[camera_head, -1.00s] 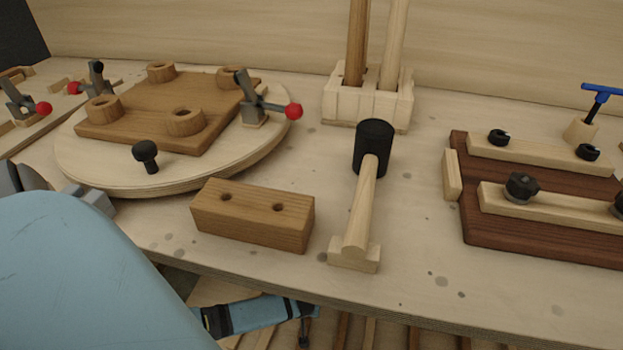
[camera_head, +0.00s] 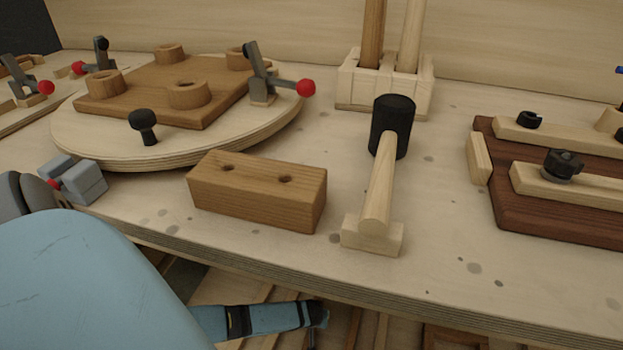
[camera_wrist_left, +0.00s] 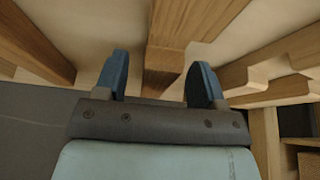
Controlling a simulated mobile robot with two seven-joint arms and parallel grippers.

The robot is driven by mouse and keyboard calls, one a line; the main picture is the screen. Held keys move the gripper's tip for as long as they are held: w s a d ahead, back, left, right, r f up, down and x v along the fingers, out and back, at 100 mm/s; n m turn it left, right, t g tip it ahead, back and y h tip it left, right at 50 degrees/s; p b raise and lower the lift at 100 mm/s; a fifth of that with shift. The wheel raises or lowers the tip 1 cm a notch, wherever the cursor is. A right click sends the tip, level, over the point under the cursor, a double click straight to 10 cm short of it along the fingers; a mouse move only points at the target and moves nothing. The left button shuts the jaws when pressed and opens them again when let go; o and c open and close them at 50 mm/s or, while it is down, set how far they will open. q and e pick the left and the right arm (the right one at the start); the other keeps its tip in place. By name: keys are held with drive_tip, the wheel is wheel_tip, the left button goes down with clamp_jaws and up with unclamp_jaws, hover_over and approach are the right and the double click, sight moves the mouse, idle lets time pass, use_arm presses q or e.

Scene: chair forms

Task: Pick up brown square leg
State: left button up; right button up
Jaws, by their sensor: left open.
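In the left wrist view, my left gripper (camera_wrist_left: 161,82) is open, its two blue fingers apart. A square wooden leg (camera_wrist_left: 167,58) extends between and beyond the fingers; I cannot tell whether they touch it. A darker brown square beam (camera_wrist_left: 32,45) lies to the left, and paler beams (camera_wrist_left: 275,70) lie to the right. Which piece is the brown square leg is unclear. In the head view, a blue and black part of my left arm (camera_head: 262,318) reaches below the bench edge, near wooden bars (camera_head: 355,328). My right gripper does not show.
The bench (camera_head: 300,268) lies above that arm part. On it are a brown block with two holes (camera_head: 256,195), a mallet (camera_head: 384,170), a holder (camera_head: 380,88) with two upright legs, a round board (camera_head: 90,150) and a dark clamping jig (camera_head: 515,210).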

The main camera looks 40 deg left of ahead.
use_arm(q)
drive_tip(key=c, duration=1.1)
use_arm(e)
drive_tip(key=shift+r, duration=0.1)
use_arm(q)
drive_tip(key=shift+r, duration=0.1)
drive_tip(key=shift+r, duration=0.3)
wheel_tip(320, 180, up, 4)
drive_tip(key=p, duration=0.3)
wheel_tip(320, 180, up, 15)
drive_tip(key=p, duration=0.7)
drive_tip(key=shift+r, duration=0.15)
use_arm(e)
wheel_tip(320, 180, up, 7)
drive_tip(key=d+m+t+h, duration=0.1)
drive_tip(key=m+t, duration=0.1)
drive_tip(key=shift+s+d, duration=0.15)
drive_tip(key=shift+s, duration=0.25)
